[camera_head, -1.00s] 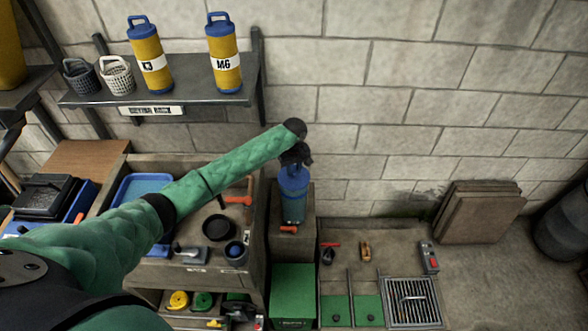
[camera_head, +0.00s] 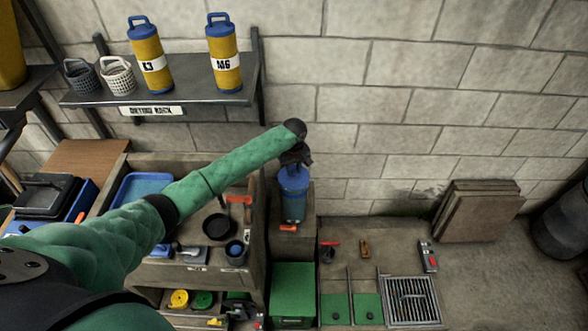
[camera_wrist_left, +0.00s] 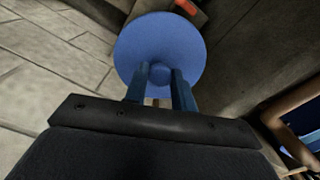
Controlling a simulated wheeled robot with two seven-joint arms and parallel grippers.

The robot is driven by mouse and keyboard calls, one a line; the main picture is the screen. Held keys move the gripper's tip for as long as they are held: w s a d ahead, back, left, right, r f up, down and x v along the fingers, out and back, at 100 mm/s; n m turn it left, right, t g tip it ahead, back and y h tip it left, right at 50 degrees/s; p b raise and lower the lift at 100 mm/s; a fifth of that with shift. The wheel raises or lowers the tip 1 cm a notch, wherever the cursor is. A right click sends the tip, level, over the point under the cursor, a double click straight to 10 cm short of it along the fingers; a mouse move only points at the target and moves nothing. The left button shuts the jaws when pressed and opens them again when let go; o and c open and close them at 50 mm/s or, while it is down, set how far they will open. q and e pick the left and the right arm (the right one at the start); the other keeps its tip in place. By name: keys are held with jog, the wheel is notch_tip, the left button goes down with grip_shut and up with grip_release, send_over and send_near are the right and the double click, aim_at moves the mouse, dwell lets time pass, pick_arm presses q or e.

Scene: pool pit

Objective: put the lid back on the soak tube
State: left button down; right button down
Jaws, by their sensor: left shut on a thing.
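The soak tube (camera_head: 293,208) stands upright on a narrow ledge below the wall in the head view. It is blue-teal and partly transparent. A blue lid (camera_head: 293,178) is at its top. My left gripper (camera_head: 292,163) points down from above and is shut on the lid's handle. In the left wrist view, the lid is a round blue disc (camera_wrist_left: 150,40), with my left gripper's two fingers (camera_wrist_left: 160,90) on either side of its small knob. The disc hides the tube there, so I cannot tell whether the lid touches the rim. My right gripper is not seen.
A shelf (camera_head: 190,97) holds two yellow canisters (camera_head: 150,62) (camera_head: 224,58) and baskets. A bench on the left carries a blue tray (camera_head: 135,188), a dark pan (camera_head: 219,227) and a cup (camera_head: 236,250). A green box (camera_head: 293,290) and a grate (camera_head: 410,300) are below.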

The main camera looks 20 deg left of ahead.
pick_arm(q)
jog(key=shift+p, duration=0.4)
dwell(0.5)
jog(key=c, duration=0.6)
grip_release()
jog(key=shift+r+p, duration=1.2)
jog(key=shift+p, duration=0.05)
jog(key=shift+r+p, duration=0.4)
jog(key=shift+r, duration=1.9)
